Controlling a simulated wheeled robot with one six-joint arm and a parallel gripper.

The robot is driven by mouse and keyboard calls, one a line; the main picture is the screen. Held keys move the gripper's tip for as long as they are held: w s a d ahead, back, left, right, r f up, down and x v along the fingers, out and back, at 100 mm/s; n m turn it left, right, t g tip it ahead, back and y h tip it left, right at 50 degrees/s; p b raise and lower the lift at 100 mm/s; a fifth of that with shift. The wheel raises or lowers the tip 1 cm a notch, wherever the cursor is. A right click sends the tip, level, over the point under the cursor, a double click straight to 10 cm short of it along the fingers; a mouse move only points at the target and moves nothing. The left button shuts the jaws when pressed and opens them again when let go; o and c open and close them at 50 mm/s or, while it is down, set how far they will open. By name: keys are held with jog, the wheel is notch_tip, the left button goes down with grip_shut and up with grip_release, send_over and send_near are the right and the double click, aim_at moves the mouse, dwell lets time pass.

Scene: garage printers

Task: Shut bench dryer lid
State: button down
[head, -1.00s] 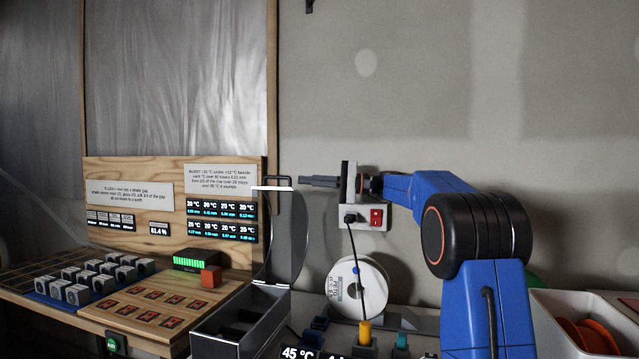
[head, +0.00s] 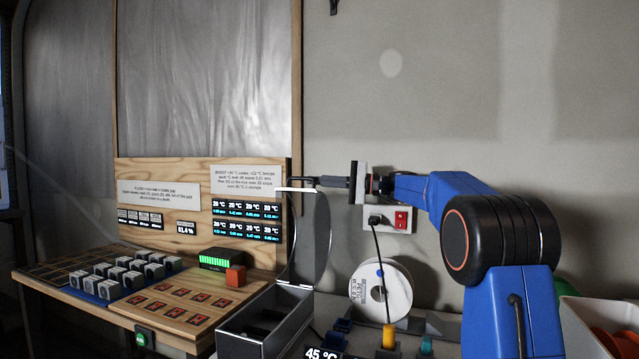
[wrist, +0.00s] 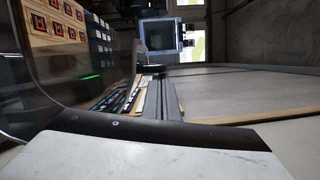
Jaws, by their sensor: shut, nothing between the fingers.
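The bench dryer (head: 240,343) is an open-topped dark grey box at the bottom centre of the head view. Its lid (head: 314,240) stands upright at the box's back right, a dark see-through panel with a rounded outline. My gripper (head: 325,182) is shut and empty, pointing left at the height of the lid's top. In the wrist view, a dark see-through curved panel, seemingly the lid (wrist: 50,75), is close at the left.
A white filament spool (head: 398,292) stands right of the dryer, below my arm. A power strip with a red switch (head: 401,220) is on the wall behind. Red spools in a bin (head: 610,342) are far right.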

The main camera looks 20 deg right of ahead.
jog(key=s+a+f+n+h, duration=0.15)
jog(key=s+a+n, duration=0.25)
jog(key=s+a, duration=0.45)
jog(key=s+a+f+n+h, duration=0.1)
jog(key=s+a+f+n, duration=0.35)
jog(key=s, duration=0.75)
jog(key=s+a+f+n+h, duration=0.1)
jog(key=s+a+f+n, duration=0.2)
jog(key=f, duration=0.6)
jog(key=s+a+f+n+t, duration=0.1)
jog(key=s+a+f+n, duration=0.2)
jog(key=s+a+f, duration=0.3)
notch_tip(320, 180, down, 3)
jog(key=shift+s+a+f+h, duration=0.25)
jog(key=shift+s+h, duration=0.1)
jog(key=shift+s, duration=0.45)
jog(key=shift+r+n, duration=0.1)
jog(key=shift+n, duration=0.15)
